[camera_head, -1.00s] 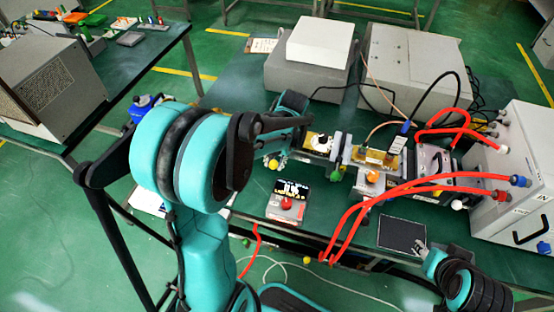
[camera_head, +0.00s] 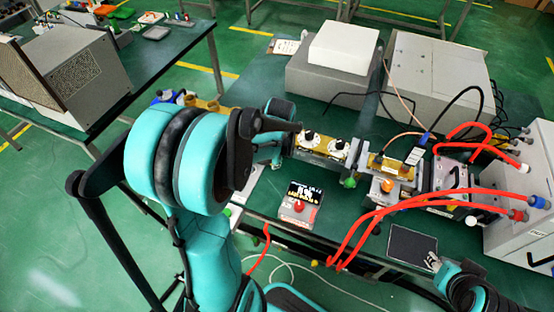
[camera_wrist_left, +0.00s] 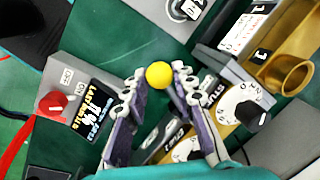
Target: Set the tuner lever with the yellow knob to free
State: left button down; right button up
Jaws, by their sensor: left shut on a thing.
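The tuner lever's yellow knob (camera_wrist_left: 159,75) is a round ball at the tips of my left gripper (camera_wrist_left: 160,84) in the left wrist view. The two fingers are shut on it, one on each side. The lever below the knob is mostly hidden by the fingers. In the head view the knob is hidden behind my left arm, and the left gripper's fingertips cannot be made out. Brass parts with white dials (camera_head: 310,137) stand beside that arm; one dial (camera_wrist_left: 242,108) shows right of the fingers in the wrist view. My right gripper (camera_head: 432,262) is low at the right, too small to read.
A display box with a red knob (camera_head: 299,207) stands near the table's front edge. Red hoses (camera_head: 380,212) arch to a white cabinet (camera_head: 520,215) at the right. A dark pad (camera_head: 412,245) lies near the right gripper. Grey boxes (camera_head: 332,92) fill the back.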

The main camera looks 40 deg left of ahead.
pick_arm(q)
jog(key=shift+w+a+m, duration=0.1)
jog(key=shift+a+m, duration=0.3)
jog(key=shift+m, duration=0.1)
jog(key=c, duration=1.2)
grip_release()
jog(key=v, duration=1.2)
jog(key=shift+a, duration=0.15)
